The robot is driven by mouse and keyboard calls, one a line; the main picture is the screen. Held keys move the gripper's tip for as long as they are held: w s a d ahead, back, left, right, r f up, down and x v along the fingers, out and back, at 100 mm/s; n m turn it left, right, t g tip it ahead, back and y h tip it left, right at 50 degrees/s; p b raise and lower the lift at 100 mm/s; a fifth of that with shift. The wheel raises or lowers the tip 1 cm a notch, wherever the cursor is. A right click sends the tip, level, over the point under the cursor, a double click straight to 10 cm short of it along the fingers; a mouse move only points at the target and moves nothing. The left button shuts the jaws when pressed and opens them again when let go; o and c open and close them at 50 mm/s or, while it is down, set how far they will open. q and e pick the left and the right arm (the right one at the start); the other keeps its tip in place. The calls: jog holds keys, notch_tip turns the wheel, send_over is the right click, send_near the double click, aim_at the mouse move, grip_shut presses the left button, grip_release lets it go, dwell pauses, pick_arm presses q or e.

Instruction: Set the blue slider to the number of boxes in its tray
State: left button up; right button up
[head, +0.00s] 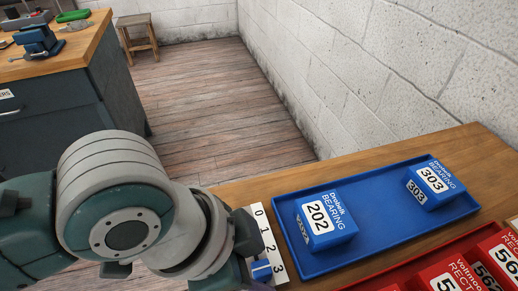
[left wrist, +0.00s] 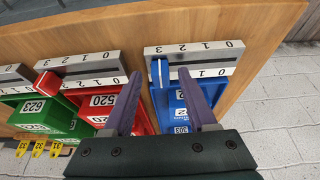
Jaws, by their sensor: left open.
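The blue tray (head: 385,238) lies on the wooden bench with two blue bearing boxes in it, box 202 (head: 320,219) and box 303 (head: 432,185). Left of the tray is a pale scale (head: 257,211) marked 0 to 3. The blue slider (head: 261,270) sits near the 3 end, beside my left gripper (head: 246,262). In the left wrist view, the blue slider (left wrist: 160,71) shows between the open fingertips of my left gripper (left wrist: 159,76), with a gap on either side. I cannot tell how far the fingers reach around it. My right gripper is not in view.
Right of the blue tray, a red tray (head: 375,280) holds red boxes (head: 497,258). In the left wrist view, a red slider (left wrist: 48,82) and green boxes (left wrist: 40,110) stand to the left. A workbench (head: 50,105) and a stool (head: 138,38) stand farther off.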

pick_arm(q)
jog(key=shift+d+f, duration=0.1)
jog(key=shift+f, duration=0.05)
jog(key=shift+c, duration=0.4)
jog(key=shift+w, duration=0.1)
grip_shut()
dwell(0.9)
